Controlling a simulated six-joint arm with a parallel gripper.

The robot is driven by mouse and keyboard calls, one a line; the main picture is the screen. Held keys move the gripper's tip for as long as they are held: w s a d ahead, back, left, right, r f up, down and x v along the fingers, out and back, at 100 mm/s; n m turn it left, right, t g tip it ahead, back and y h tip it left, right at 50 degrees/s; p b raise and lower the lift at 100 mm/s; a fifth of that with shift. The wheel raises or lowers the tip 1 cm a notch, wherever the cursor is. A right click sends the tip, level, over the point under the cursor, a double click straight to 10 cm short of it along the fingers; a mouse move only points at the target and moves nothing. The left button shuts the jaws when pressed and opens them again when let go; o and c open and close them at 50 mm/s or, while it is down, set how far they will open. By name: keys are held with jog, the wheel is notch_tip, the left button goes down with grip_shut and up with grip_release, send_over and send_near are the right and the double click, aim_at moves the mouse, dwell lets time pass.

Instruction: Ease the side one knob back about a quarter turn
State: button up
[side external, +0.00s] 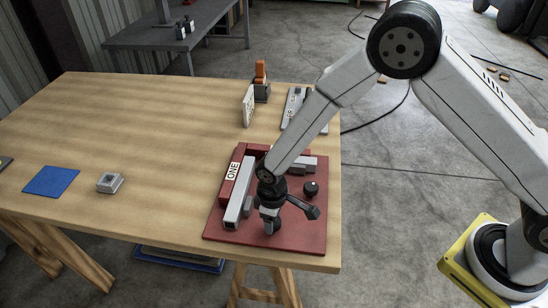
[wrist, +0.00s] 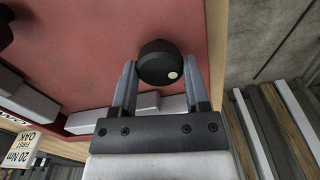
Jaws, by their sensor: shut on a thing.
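The red fixture plate (side external: 300,236) lies on the table's front right corner. My gripper (side external: 269,229) is low over the plate's front part, right of this bar. In the wrist view, its two fingers (wrist: 160,68) are shut on the sides of a round black knob (wrist: 153,62) with a white dot toward the lower right of its face. The side view hides this knob behind my gripper. A second black knob (side external: 311,187) stands free, behind and to the right.
A shorter grey piece (side external: 305,163) lies at the plate's back. A white card (side external: 248,106), an orange-and-grey item (side external: 261,82) and a light grey tool (side external: 292,105) stand behind. A blue mat (side external: 52,181) and small grey block (side external: 110,182) lie left. The table's middle is clear.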

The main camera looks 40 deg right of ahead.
jog(key=o, duration=1.3)
jog(key=shift+r, duration=3.95)
jog(key=shift+d+r, duration=0.3)
jog(key=shift+d, duration=0.2)
jog(key=s+d+r+m+t, duration=0.1)
jog(key=s+d+r+m, duration=0.1)
jog(key=d, duration=0.4)
jog(key=s+d+r+m, duration=0.2)
jog(key=s+d+r, duration=0.1)
jog(key=s+d, duration=0.3)
jog(key=s+d+r+m+t, duration=0.1)
jog(key=s+d+r+m, duration=0.2)
jog(key=d, duration=0.3)
jog(key=shift+s+d+r+t, duration=0.1)
jog(key=shift+s+r+t, duration=0.25)
jog(key=shift+s, duration=0.1)
